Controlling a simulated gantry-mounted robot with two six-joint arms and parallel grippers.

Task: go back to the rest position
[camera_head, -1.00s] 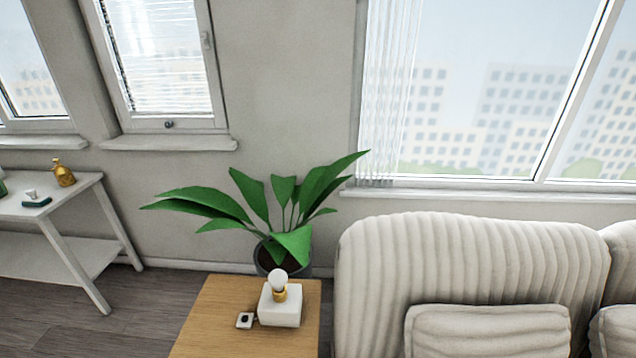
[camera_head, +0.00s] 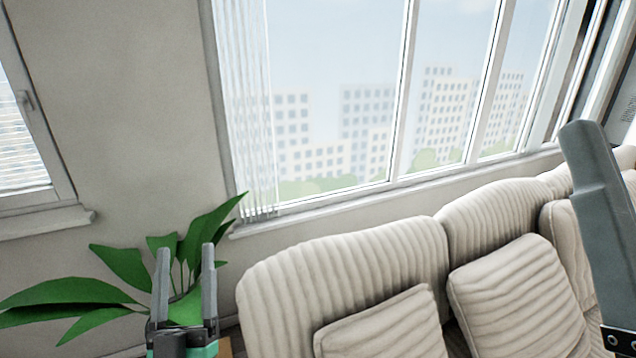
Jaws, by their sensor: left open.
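My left gripper (camera_head: 186,250) stands at the lower left of the head view, its two grey fingers pointing up. It is open, with nothing between the fingers. It overlaps the green leaves of a plant (camera_head: 120,262) behind it in the picture. At the right edge, a large grey finger of my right gripper (camera_head: 598,190) shows close to the camera. Its other finger is not visible, so I cannot tell its opening.
A cream ribbed sofa (camera_head: 345,265) with cushions (camera_head: 520,300) fills the lower middle and right. A wide window (camera_head: 330,110) with a sill is behind it. A smaller window (camera_head: 22,130) is at the left.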

